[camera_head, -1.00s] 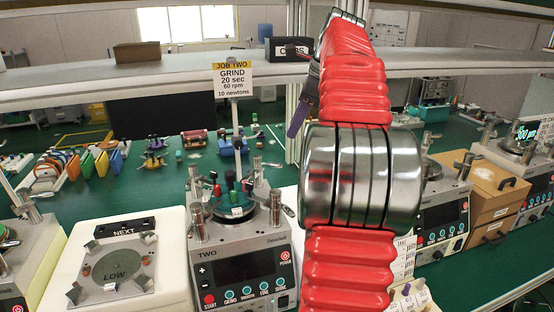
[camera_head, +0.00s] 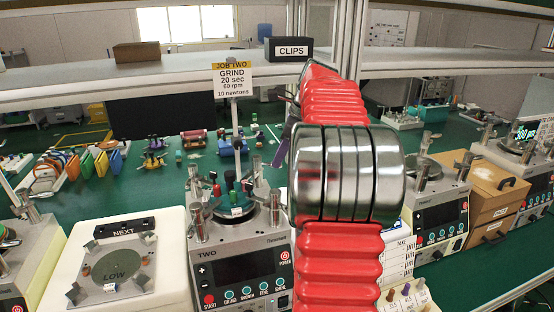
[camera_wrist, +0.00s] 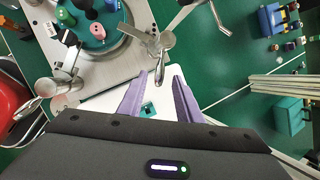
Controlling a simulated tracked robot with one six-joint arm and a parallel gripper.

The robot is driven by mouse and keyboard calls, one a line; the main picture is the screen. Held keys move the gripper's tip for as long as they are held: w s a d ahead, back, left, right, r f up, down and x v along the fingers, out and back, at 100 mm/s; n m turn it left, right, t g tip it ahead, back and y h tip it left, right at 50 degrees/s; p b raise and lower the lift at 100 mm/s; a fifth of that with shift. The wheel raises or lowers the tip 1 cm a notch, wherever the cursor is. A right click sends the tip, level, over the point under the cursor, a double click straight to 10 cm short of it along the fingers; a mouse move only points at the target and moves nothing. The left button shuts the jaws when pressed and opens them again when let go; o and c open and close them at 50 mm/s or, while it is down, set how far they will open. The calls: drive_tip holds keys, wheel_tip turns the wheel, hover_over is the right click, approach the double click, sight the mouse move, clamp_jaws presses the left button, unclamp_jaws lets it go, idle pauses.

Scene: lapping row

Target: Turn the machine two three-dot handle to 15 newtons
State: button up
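Machine two (camera_head: 240,262) stands left of my arm, with a dark screen and a row of buttons. Metal clamp-like handles stand around its round plate; I cannot make out which bears three dots. In the wrist view one metal handle (camera_wrist: 158,46) is just beyond my fingertips and another metal handle (camera_wrist: 52,88) is at left. In the head view my arm mostly hides the gripper; a purple finger (camera_head: 283,148) shows right of machine two. No newton reading is legible on its screen.
A sign (camera_head: 233,84) reads "JOB TWO, GRIND, 20 sec, 60 rpm, 10 newtons". A teal plate (camera_wrist: 112,42) with coloured knobs is beside the near handle. A CLIPS box (camera_head: 289,47) sits on the shelf. A NEXT tray (camera_head: 117,270) stands left, another machine (camera_head: 440,212) right.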

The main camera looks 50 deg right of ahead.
drive_tip(key=shift+x, duration=1.05)
drive_tip(key=shift+c, duration=0.6)
clamp_jaws()
drive_tip(key=shift+a+r, duration=0.1)
